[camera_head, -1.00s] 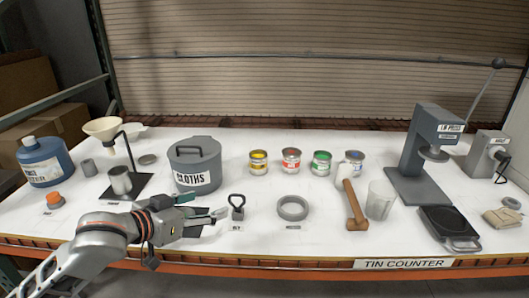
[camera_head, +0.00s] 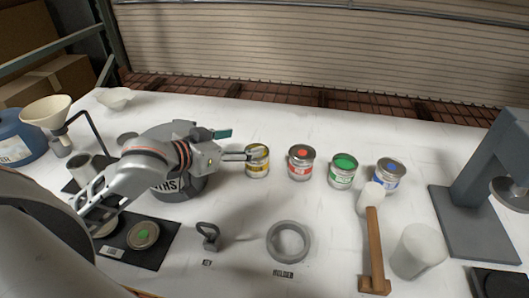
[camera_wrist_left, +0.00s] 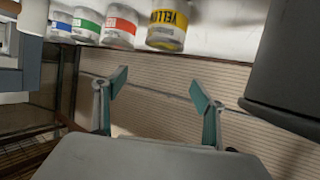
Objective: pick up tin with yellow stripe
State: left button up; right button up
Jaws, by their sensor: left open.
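The tin with the yellow stripe (camera_head: 257,168) stands upright on the white counter, leftmost in a row of tins. It also shows in the left wrist view (camera_wrist_left: 168,32), upside down at the top with its YELLOW label. My left gripper (camera_head: 240,146) is open and empty, just left of this tin, with its fingers pointing right. One fingertip overlaps the tin's left edge in the head view; I cannot tell whether they touch. In the left wrist view the open fingers (camera_wrist_left: 158,90) have nothing between them, and the tin is outside them. My right gripper is not in view.
Red (camera_head: 301,163), green (camera_head: 342,172) and blue (camera_head: 388,177) tins stand to the right. The grey cloths bin (camera_head: 180,190) is under my left arm.

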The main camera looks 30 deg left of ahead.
aim_at(248, 163)
pick_arm(q)
notch_tip(248, 163, down, 7)
jog(key=shift+s+f, duration=0.1)
jog(key=shift+s, duration=0.05)
jog(key=shift+w+d+f, duration=0.1)
jog(key=shift+w+f, duration=0.4)
jog(key=shift+w, duration=0.05)
jog(key=x, duration=0.6)
jog(key=shift+w+d+f, duration=0.1)
jog(key=shift+w+d, duration=0.05)
jog(key=shift+w, duration=0.05)
jog(key=c, duration=1.4)
